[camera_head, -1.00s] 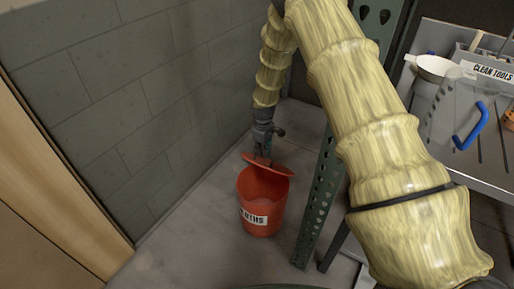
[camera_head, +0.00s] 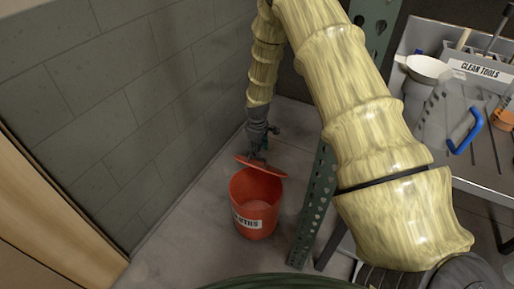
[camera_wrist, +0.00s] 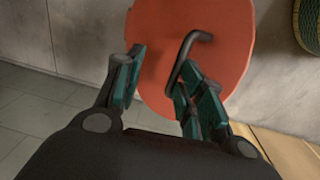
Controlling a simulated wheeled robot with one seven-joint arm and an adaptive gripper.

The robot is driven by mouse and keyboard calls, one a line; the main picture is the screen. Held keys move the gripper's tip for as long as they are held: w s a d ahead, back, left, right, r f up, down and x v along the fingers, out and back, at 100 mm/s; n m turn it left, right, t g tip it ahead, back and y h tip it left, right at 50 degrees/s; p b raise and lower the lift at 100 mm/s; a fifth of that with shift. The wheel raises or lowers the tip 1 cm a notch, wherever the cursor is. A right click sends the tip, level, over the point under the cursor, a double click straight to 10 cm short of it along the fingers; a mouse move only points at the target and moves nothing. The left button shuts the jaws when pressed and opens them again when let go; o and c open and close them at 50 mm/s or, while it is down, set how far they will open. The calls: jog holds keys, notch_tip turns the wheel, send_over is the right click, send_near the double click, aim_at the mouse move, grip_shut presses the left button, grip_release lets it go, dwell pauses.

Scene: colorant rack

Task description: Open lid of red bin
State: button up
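The red bin (camera_head: 257,214) stands on the floor with a white label on its front, and its top is open. Its red lid (camera_head: 260,166) is tilted up at the far side of the rim. In the wrist view the round lid (camera_wrist: 230,60) faces me, with a dark bent handle (camera_wrist: 187,55) on it. My gripper (camera_head: 259,152) is at the lid's far side, pointing down. In the wrist view my gripper (camera_wrist: 158,88) has its green-padded fingers apart. The handle is close by the right finger; I cannot tell whether they touch.
A grey block wall (camera_head: 150,120) rises behind and left of the bin. A green perforated post (camera_head: 316,205) stands close on its right. A metal bench (camera_head: 482,165) with tools is farther right. A wooden panel (camera_head: 45,200) is at the left.

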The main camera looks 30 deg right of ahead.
jog(key=shift+o, duration=1.4)
jog(key=shift+d+f, duration=0.35)
jog(key=shift+f, duration=0.3)
jog(key=shift+r, duration=0.15)
jog(key=shift+c, duration=0.4)
jog(key=shift+s+a, duration=0.1)
jog(key=shift+c, duration=0.9)
jog(key=shift+r, duration=0.1)
notch_tip(320, 180, up, 12)
jog(key=a, duration=0.1)
jog(key=shift+r, duration=0.15)
jog(key=shift+s, duration=0.1)
